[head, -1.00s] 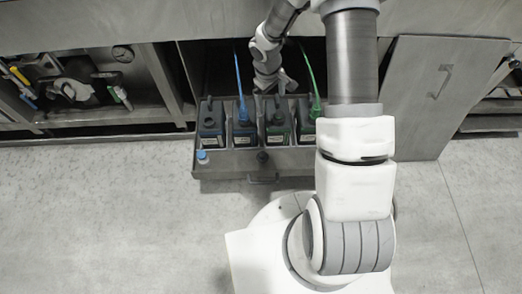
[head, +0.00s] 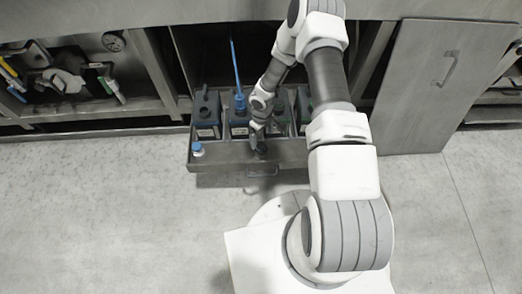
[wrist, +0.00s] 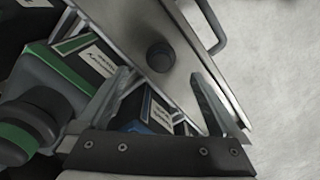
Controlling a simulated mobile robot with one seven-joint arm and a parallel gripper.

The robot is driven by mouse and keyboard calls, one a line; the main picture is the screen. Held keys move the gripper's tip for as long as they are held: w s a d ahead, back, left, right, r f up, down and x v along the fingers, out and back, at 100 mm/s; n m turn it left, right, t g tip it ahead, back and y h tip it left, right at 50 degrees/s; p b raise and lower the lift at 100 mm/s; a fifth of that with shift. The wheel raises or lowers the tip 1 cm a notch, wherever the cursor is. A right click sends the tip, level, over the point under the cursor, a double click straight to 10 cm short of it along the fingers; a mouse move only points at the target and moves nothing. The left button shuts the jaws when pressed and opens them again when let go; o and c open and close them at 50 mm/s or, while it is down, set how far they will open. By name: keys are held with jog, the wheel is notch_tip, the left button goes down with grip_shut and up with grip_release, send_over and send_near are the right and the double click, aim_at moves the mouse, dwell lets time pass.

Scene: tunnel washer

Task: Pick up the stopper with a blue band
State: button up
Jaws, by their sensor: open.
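A small stopper-like piece with a blue top and pale lower part (head: 198,149) stands at the left end of the drawer's front ledge. A dark round stopper (wrist: 160,56) stands on the same ledge, nearer the middle; it also shows in the head view (head: 262,149). I see no coloured band on the dark one. My gripper (wrist: 162,88) is open and empty, with the dark stopper just beyond its fingertips in the wrist view. In the head view my gripper (head: 254,139) is beside the dark stopper, right of the blue-topped piece.
The pulled-out drawer (head: 222,160) holds several dark canisters behind the ledge. A blue tube (head: 237,75) rises from one canister. A canister with a green-banded cap (wrist: 55,80) is close to my gripper. The drawer handle (wrist: 212,22) sticks out in front; floor beyond is clear.

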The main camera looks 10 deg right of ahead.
aim_at(261, 145)
notch_tip(261, 145, down, 7)
jog(key=b, duration=0.2)
jog(key=shift+a+f+b, duration=0.15)
jog(key=shift+b, duration=0.15)
jog(key=shift+c, duration=0.2)
grip_shut()
